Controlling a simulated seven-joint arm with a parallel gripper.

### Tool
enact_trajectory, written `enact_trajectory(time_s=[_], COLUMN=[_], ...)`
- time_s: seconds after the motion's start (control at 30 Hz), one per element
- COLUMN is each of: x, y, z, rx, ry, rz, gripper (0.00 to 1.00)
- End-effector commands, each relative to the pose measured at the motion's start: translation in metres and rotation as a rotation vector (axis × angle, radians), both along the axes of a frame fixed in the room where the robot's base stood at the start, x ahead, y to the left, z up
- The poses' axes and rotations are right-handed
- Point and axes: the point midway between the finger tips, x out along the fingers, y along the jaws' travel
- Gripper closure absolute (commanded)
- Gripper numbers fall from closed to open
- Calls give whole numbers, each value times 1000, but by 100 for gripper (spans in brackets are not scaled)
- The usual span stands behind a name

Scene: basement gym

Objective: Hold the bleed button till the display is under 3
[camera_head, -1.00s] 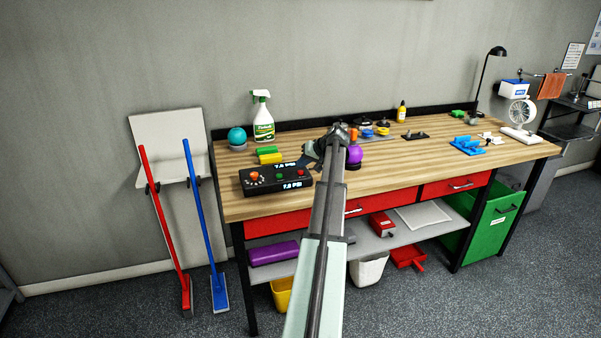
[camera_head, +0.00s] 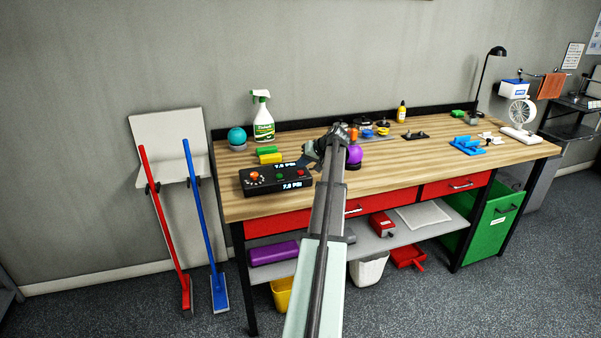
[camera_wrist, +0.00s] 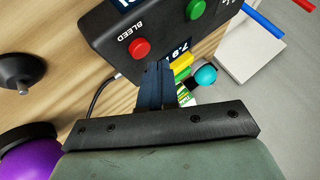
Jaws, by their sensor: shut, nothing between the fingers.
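The black control box (camera_head: 262,187) lies on the left part of the workbench. Its display (camera_head: 292,185) seems to read 7.9 PSI, and part of that figure shows in the wrist view (camera_wrist: 180,63). The red button (camera_wrist: 139,48) beside the word BLEED stands unobstructed in the wrist view; it also shows in the head view (camera_head: 300,173). A green button (camera_wrist: 195,9) sits farther along the box. My gripper (camera_wrist: 158,68) is shut and empty, its fingertips close beside the red button in the picture. I cannot tell whether they touch the box.
A purple ball (camera_head: 354,154) on a dark base stands right of my gripper, and a dark knob-shaped object (camera_wrist: 20,72) is near it.

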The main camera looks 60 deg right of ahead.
Motion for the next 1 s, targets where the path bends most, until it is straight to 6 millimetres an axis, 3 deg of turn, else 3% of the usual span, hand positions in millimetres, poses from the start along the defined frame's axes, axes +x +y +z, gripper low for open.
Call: enact_trajectory(time_s=[1.0], x=[0], y=[0], z=[-10], rx=[0], ry=[0], rz=[0], gripper=[100])
